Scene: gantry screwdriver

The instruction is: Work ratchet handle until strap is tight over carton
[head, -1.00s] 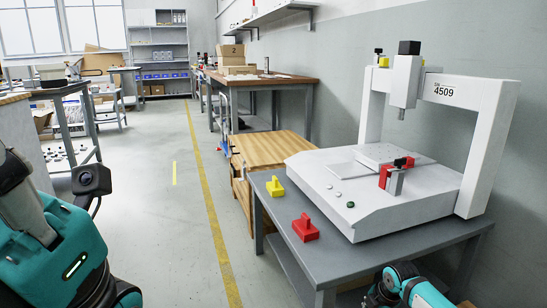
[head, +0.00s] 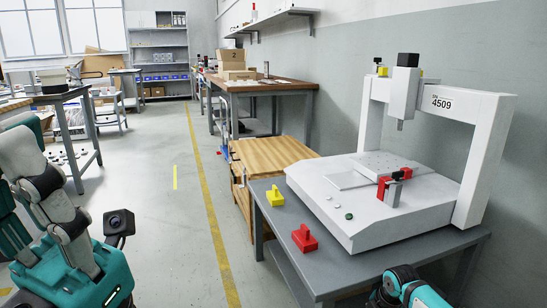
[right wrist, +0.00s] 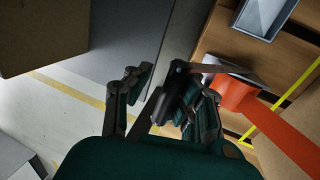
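In the right wrist view an orange-red strap (right wrist: 288,140) runs over a brown surface at the right, which may be the carton. An orange part (right wrist: 235,92) sits at the strap's end, beside the right finger. A dark bar (right wrist: 172,88), seemingly the ratchet handle, lies between the spread fingers of my right gripper (right wrist: 168,98). A gap shows between the left finger and the bar, so the gripper looks open around it. Contact on the right finger cannot be told. In the head view my left arm is at the left, with its fingers not visible. The head view shows no strap.
A grey table (head: 395,256) holds a white gantry machine (head: 350,215), a yellow block (head: 275,192) and a red block (head: 304,238). A wooden-topped cart (head: 270,155) stands behind it. A grey tray (right wrist: 264,16) and yellow strip (right wrist: 296,82) show near the strap. The floor aisle is clear.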

